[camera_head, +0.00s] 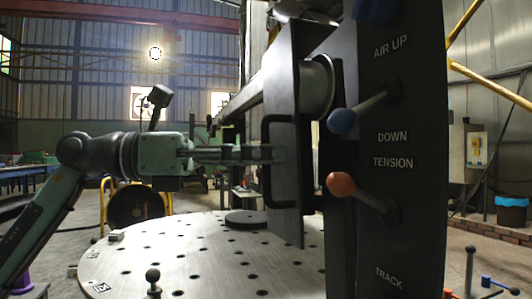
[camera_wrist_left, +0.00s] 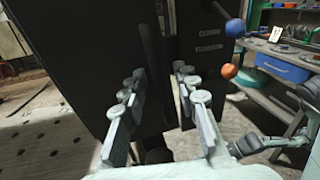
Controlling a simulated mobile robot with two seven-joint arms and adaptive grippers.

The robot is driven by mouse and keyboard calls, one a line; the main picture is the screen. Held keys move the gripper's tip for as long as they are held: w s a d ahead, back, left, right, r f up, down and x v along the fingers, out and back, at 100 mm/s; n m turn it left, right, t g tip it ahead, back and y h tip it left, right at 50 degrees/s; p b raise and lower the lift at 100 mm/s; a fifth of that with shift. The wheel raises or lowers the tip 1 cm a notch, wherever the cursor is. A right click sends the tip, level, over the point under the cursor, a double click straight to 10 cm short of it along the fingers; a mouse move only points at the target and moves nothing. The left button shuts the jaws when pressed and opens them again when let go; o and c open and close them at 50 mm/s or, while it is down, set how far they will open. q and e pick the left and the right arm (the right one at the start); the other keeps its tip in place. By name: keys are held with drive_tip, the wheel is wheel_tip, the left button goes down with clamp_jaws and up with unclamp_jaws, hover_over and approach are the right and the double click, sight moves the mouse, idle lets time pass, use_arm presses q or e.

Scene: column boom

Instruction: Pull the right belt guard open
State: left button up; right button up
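The belt guard (camera_head: 282,85) is a dark upright plate in the middle of the head view. A black bow-shaped handle (camera_head: 264,190) stands out from its left side. My left gripper (camera_head: 275,153) reaches in from the left at the handle's mid-height. In the left wrist view, its two fingers (camera_wrist_left: 159,75) are apart, and the dark upright handle (camera_wrist_left: 150,45) shows between them against the dark guard (camera_wrist_left: 85,60). I cannot tell whether either finger touches the handle. My right gripper does not show in either view.
A dark control panel (camera_head: 410,120) stands right of the guard, with a blue-knobbed lever (camera_head: 341,120) and an orange-knobbed lever (camera_head: 340,184) sticking out leftward. A round perforated table (camera_head: 190,265) lies below. A bench with a blue bin (camera_wrist_left: 283,67) stands at right in the wrist view.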

use_arm(q)
drive_tip(key=shift+d, duration=0.25)
clamp_jaws()
drive_tip(key=shift+w, duration=0.1)
